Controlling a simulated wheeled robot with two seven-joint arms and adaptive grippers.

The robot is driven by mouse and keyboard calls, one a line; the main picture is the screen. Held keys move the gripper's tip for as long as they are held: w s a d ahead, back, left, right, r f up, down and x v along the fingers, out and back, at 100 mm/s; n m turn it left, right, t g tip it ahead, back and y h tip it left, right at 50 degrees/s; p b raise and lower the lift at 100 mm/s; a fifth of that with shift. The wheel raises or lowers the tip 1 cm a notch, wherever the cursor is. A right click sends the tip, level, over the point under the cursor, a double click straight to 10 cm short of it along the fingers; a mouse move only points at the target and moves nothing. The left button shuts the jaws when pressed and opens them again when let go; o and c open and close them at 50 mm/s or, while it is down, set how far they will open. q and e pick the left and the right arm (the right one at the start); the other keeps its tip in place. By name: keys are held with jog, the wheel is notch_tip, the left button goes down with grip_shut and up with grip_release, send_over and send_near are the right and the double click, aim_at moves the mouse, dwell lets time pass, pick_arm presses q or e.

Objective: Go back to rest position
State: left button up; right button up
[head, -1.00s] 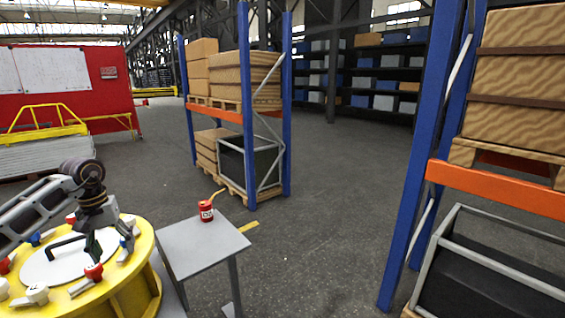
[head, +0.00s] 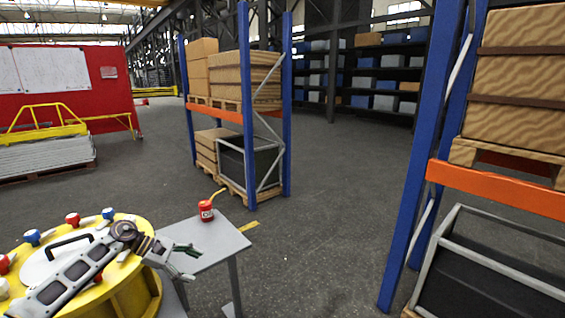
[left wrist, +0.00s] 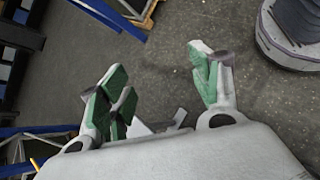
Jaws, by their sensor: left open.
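My left gripper (head: 186,263) is open and empty in the head view, just above the near edge of the small grey table (head: 185,232). Its arm passes over the yellow round drum (head: 128,296) at the lower left. My right gripper is not in view.
The drum carries a black handle (head: 70,241) and several red, blue and white knobs. A blue and orange rack (head: 430,170) stands at the right. Open floor (head: 320,240) lies between.

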pick_arm(q)
notch_tip(320, 180, down, 17)
jog(key=w+d+n+t+h, duration=0.25)
jog(key=n+t, duration=0.55)
jog(key=n, duration=1.1)
jog(key=s+a+f+n+t+y, duration=0.1)
jog(key=s+a+f+n+y, duration=0.15)
jog(key=f+n, duration=0.4)
jog(key=s+a+f+n+y, duration=0.1)
jog(key=s+f+n+y, duration=0.3)
jog(key=f, duration=0.4)
jog(key=s+a+f+n+t+y, duration=0.1)
jog(key=s+a+f+n+y, duration=0.1)
jog(key=s+f+n, duration=0.35)
jog(key=s+f+n+g+y, duration=0.45)
jog(key=s+f+n, duration=0.75)
jog(key=s+f, duration=0.85)
jog(key=s+d+f+n+g, duration=0.2)
jog(key=s+f+n+g, duration=0.1)
jog(key=s, duration=1)
jog(key=s+d+f+n+g, duration=0.1)
jog(key=s+f+n+g, duration=0.2)
jog(key=s, duration=1)
jog(key=shift+s+d+f+n, duration=0.25)
jog(key=shift+d+f+n, duration=0.1)
jog(key=shift+f+n, duration=0.3)
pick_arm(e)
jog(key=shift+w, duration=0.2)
